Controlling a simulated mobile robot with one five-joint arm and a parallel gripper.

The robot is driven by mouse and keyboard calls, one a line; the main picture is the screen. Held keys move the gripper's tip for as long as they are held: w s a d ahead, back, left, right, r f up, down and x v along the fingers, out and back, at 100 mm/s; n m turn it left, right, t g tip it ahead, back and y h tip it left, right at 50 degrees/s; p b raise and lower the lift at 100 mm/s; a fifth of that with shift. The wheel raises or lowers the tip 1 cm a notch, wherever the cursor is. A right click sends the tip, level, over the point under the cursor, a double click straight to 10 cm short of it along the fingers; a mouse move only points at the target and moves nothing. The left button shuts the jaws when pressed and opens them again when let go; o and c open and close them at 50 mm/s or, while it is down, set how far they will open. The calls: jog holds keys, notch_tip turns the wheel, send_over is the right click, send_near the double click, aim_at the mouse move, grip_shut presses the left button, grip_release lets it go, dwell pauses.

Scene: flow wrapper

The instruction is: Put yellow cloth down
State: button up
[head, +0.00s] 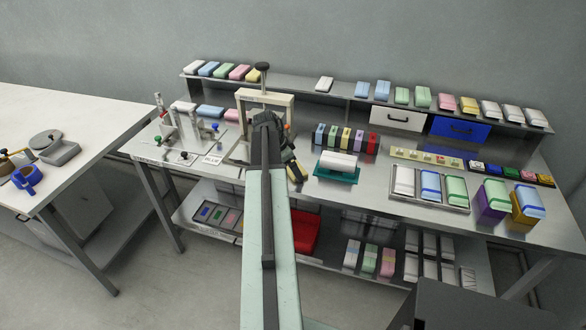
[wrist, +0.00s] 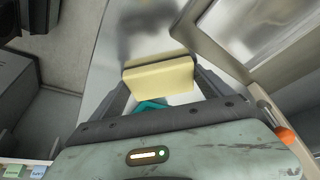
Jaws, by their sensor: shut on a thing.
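A pale yellow cloth (wrist: 158,82), folded into a block, is held between the two dark fingers of my gripper (wrist: 160,76) in the wrist view. The fingers press on its left and right ends. Brushed metal lies beyond it, and I cannot tell if the cloth touches it. In the head view my gripper (head: 295,171) is over the workbench, left of the white block on the teal stand. My arm hides much of the bench there, and only a little yellow shows by the gripper.
The teal stand (head: 337,177) with a white block is just right of my gripper. A press frame (head: 265,99) stands behind my arm. Coloured packs line the rear shelf (head: 340,98). A tray (head: 431,203) of packs is at right. Bare bench shows between stand and tray.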

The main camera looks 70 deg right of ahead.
jog(key=shift+f, duration=0.2)
jog(key=o, duration=0.9)
jog(key=shift+s, duration=0.1)
jog(key=shift+o, duration=0.2)
jog(key=shift+r+p, duration=0.3)
jog(key=shift+r, duration=0.05)
jog(key=p+v, duration=1.1)
jog(key=v, duration=0.1)
